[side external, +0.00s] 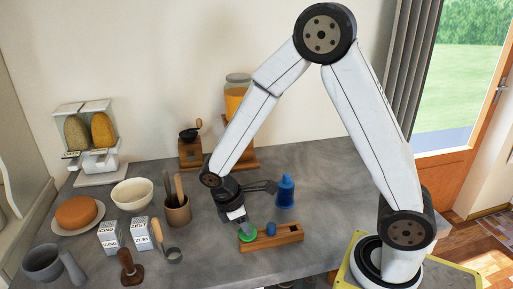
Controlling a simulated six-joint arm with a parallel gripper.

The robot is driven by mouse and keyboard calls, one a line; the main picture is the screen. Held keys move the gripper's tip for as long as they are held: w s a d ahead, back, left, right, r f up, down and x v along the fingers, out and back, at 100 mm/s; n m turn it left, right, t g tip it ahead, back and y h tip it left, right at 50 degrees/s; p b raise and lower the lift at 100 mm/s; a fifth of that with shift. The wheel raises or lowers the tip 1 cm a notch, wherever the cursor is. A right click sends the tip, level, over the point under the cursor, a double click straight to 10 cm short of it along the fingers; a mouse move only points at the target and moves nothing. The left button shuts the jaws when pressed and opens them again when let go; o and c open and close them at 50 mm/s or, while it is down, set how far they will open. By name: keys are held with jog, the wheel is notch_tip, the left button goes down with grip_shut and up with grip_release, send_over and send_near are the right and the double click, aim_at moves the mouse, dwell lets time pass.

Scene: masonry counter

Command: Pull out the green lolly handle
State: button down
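A long wooden block (288,239) lies on the grey counter, below my arm. A green lolly handle (247,236) shows at its left end, and a blue lolly handle (270,228) stands near its middle. My gripper (243,225) points down right over the green handle, its tip at or just above it. The fingers are small and partly cover the green handle, so I cannot tell whether they are open, shut or touching it. Whatever is below the green handle is hidden in the block.
A blue bottle (286,191) stands close behind the block. A brown utensil pot (177,211), a strainer (172,253), white boxes (140,235) and a bowl (132,194) stand to the left. The counter in front of the block is clear.

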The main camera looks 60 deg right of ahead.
jog(key=c, duration=1.3)
grip_release()
grip_shut()
jog(key=shift+r, duration=1.6)
jog(key=shift+r, duration=1.3)
jog(key=shift+w, duration=0.1)
